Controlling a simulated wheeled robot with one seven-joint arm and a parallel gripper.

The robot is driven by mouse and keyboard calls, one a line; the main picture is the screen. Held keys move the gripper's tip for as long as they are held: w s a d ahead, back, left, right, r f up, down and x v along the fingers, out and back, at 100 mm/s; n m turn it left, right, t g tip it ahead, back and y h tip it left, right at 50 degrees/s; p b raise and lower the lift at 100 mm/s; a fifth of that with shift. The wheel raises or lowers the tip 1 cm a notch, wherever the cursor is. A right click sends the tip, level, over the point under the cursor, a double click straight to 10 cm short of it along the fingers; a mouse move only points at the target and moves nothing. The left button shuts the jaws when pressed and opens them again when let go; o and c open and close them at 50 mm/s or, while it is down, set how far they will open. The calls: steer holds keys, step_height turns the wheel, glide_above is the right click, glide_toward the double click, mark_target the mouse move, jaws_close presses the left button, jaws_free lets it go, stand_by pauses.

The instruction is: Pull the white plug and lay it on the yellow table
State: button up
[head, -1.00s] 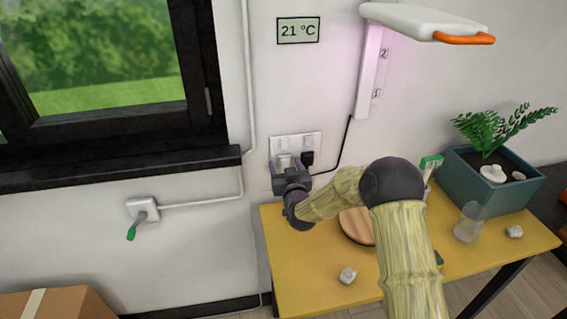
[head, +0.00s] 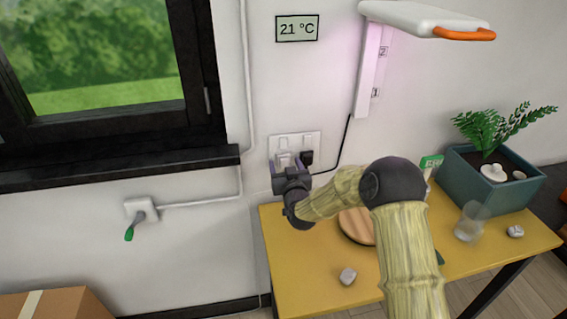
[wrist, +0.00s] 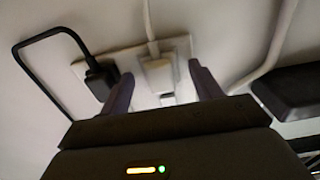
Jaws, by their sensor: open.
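The white plug (wrist: 158,75) sits in a white wall socket plate (head: 311,138), with its cord running up in the wrist view. It also shows in the head view (head: 283,158), just above my gripper. My gripper (wrist: 161,72) is open, with one purple finger on each side of the white plug. Gaps show between the fingers and the plug, and I cannot tell how deep they reach. In the head view my gripper (head: 288,168) is at the socket, above the back left corner of the yellow table (head: 310,272).
A black plug (wrist: 101,80) sits beside the white one, close to a finger. A round wooden board (head: 356,226), a glass (head: 470,222), a planter (head: 490,185) and small pale lumps (head: 348,276) stand on the table. The table's front left is mostly clear.

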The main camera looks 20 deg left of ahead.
stand_by(0.3)
steer(key=c, duration=1.3)
steer(key=shift+c, duration=0.2)
steer(key=shift+s, duration=0.15)
steer(key=shift+b+v, duration=1.1)
steer(key=shift+v, duration=1.7)
steer(key=shift+d, duration=0.1)
